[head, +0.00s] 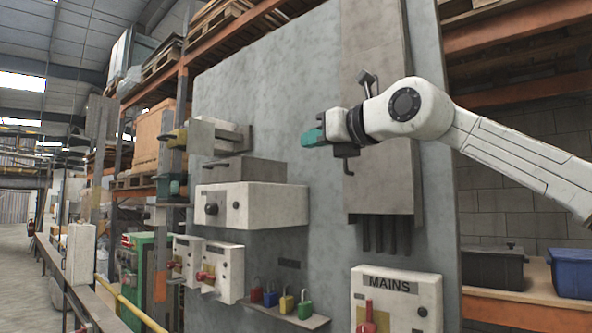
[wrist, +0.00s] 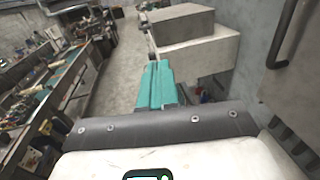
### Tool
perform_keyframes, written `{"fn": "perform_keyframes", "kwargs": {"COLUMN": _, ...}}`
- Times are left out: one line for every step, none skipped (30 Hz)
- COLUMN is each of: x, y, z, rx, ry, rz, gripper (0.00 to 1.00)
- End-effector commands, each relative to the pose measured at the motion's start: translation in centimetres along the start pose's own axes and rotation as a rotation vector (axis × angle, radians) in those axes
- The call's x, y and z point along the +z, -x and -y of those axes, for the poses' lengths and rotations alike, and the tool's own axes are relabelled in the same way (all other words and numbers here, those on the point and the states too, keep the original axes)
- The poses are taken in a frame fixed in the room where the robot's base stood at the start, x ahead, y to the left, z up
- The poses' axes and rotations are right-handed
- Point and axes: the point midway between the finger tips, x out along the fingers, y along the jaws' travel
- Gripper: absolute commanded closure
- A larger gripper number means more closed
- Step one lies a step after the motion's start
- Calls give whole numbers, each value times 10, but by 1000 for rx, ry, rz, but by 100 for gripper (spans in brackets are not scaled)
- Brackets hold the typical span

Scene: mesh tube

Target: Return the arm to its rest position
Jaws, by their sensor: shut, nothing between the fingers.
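My white arm reaches in from the right in the head view. My gripper (head: 312,138), with teal fingers, is raised in front of the upper part of the grey panel (head: 270,100), left of a tall grey box (head: 378,185). In the wrist view the teal fingers (wrist: 158,82) lie side by side, shut and empty. No object touches the fingertips in the wrist view. Boxes on the panel (wrist: 190,45) show just beyond them to the right.
A white box with a knob (head: 250,205) and a grey box above it project from the panel. Below are red-handled switches (head: 222,272), several coloured padlocks (head: 280,300) and a MAINS box (head: 395,300). A dark bar handle (wrist: 284,35) stands close at the wrist view's right.

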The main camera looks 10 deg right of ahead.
Motion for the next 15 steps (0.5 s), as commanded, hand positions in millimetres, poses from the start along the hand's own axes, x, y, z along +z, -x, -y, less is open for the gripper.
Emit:
{"fn": "perform_keyframes", "kwargs": {"x": 0, "y": 0, "z": 1, "rx": -1, "ry": -1, "rz": 0, "gripper": 100}}
{"fn": "perform_keyframes", "kwargs": {"x": 0, "y": 0, "z": 1, "rx": -1, "ry": -1, "rz": 0, "gripper": 100}}
{"fn": "perform_keyframes", "kwargs": {"x": 0, "y": 0, "z": 1, "rx": -1, "ry": 0, "rz": 0, "gripper": 100}}
{"fn": "perform_keyframes", "kwargs": {"x": 0, "y": 0, "z": 1, "rx": -1, "ry": 0, "rz": 0, "gripper": 100}}
{"fn": "perform_keyframes", "kwargs": {"x": 0, "y": 0, "z": 0, "rx": 0, "ry": -1, "rz": 0, "gripper": 100}}
{"fn": "perform_keyframes", "kwargs": {"x": -1, "y": -1, "z": -1, "rx": 8, "ry": -9, "rz": 5, "gripper": 100}}
{"fn": "perform_keyframes", "kwargs": {"x": -2, "y": -2, "z": -3, "rx": 17, "ry": -19, "rz": 13, "gripper": 100}}
{"fn": "perform_keyframes", "kwargs": {"x": -3, "y": -2, "z": -6, "rx": 32, "ry": -34, "rz": 24, "gripper": 100}}
{"fn": "perform_keyframes", "kwargs": {"x": -6, "y": -4, "z": -11, "rx": 58, "ry": -64, "rz": 44, "gripper": 100}}
{"fn": "perform_keyframes", "kwargs": {"x": -8, "y": -5, "z": -16, "rx": 84, "ry": -93, "rz": 64, "gripper": 100}}
{"fn": "perform_keyframes", "kwargs": {"x": -10, "y": -6, "z": -21, "rx": 112, "ry": -127, "rz": 89, "gripper": 100}}
{"fn": "perform_keyframes", "kwargs": {"x": -12, "y": -7, "z": -29, "rx": 156, "ry": -183, "rz": 127, "gripper": 100}}
{"fn": "perform_keyframes", "kwargs": {"x": -13, "y": -7, "z": -34, "rx": 188, "ry": -232, "rz": 160, "gripper": 100}}
{"fn": "perform_keyframes", "kwargs": {"x": -14, "y": -6, "z": -38, "rx": 222, "ry": -283, "rz": 195, "gripper": 100}}
{"fn": "perform_keyframes", "kwargs": {"x": -16, "y": -5, "z": -44, "rx": 264, "ry": -358, "rz": 244, "gripper": 100}}
